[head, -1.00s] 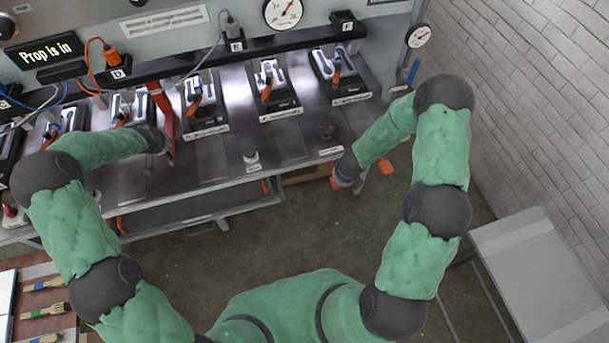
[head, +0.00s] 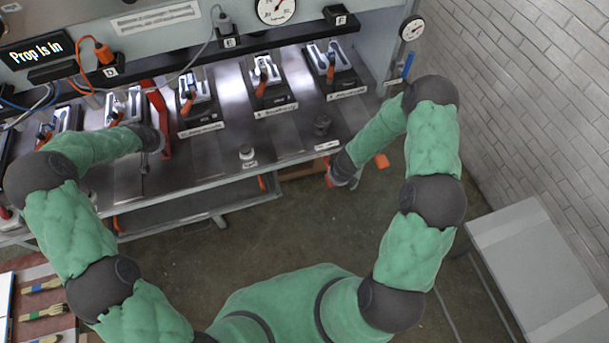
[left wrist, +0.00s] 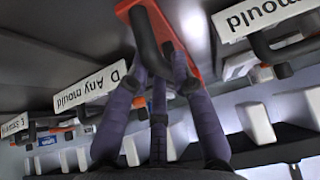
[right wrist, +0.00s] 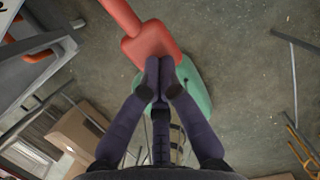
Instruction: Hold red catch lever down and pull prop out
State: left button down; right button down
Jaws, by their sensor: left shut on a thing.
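The red prop (head: 158,118) stands at the bench among the mould stations, a long red bar in the head view. In the left wrist view its red body (left wrist: 190,45) carries a dark curved handle (left wrist: 148,38). My left gripper (left wrist: 160,60) is shut on that handle; the fingers partly hide it. The red catch lever (right wrist: 150,42) has a flat square end beyond the bench's front edge. My right gripper (right wrist: 166,64) has its fingertips together at the near edge of that end. Whether they press on it cannot be told.
A display (head: 37,52) reads "Prop is in". Several mould stations, such as one labelled at its front (head: 275,110), line the bench. A grey table (head: 520,255) is at right; open floor lies between.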

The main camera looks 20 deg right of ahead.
pick_arm(q)
jog(key=shift+s+a+f, duration=0.25)
jog(key=shift+s+a, duration=0.05)
jog(key=shift+a, duration=0.1)
jog(key=shift+s+r, duration=0.15)
jog(key=shift+s, duration=5.25)
jog(key=shift+w+r, duration=0.1)
jog(key=c, duration=1)
grip_release()
jog(key=shift+o, duration=0.8)
jog(key=shift+w+a, duration=0.15)
jog(key=shift+a, duration=0.1)
pick_arm(e)
jog(key=w+v, duration=0.2)
jog(key=v, duration=0.6)
jog(key=shift+a+r, duration=0.15)
pick_arm(q)
jog(key=shift+d, duration=0.25)
